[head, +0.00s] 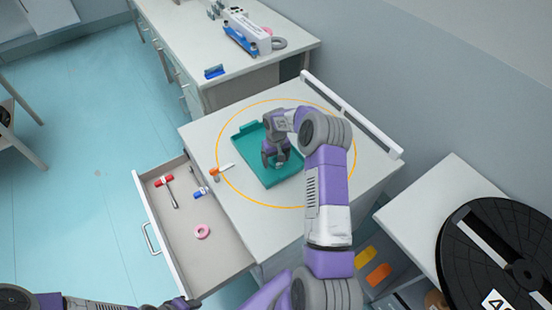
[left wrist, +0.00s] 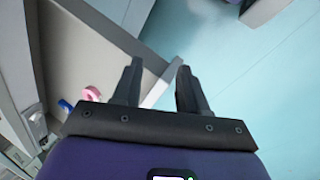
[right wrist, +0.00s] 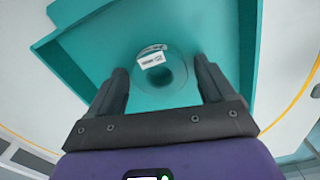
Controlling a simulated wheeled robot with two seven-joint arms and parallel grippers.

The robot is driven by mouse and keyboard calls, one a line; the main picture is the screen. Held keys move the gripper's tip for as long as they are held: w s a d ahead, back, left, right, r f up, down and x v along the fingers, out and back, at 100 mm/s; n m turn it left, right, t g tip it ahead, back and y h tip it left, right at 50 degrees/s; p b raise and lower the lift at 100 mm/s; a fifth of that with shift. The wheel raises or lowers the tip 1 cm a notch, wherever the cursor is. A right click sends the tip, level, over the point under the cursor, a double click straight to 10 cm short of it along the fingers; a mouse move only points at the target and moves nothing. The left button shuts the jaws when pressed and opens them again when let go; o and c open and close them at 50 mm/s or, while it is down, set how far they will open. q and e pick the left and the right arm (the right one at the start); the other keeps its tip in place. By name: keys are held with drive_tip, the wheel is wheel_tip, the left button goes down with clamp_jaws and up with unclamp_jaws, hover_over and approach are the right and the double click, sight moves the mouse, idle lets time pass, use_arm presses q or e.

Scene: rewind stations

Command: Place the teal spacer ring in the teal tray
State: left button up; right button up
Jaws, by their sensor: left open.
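The teal tray (head: 274,177) lies on the white table top inside an orange outline. It also fills much of the right wrist view (right wrist: 95,50). The teal spacer ring (right wrist: 178,92), with a white label and a dark centre hole, is over the tray floor in the right wrist view and appears to lie flat on it. My right gripper (head: 275,161) is over the tray, its fingers (right wrist: 160,80) apart on either side of the ring with gaps. It hides the ring in the head view. My left gripper (left wrist: 156,82) is open and empty near the drawer.
An open drawer (head: 215,262) holds a pink ring (head: 202,231), a red-headed tool (head: 165,181) and a blue item (head: 201,192). An orange-handled tool (head: 222,171) lies left of the tray. A black reel (head: 475,250) stands at right. A rail (head: 350,115) edges the table's back.

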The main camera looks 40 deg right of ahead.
drive_tip(key=shift+r, duration=0.15)
drive_tip(key=shift+r, duration=0.3)
wheel_tip(320, 180, up, 12)
drive_tip(key=shift+f+p, duration=0.25)
drive_tip(key=shift+p, duration=0.8)
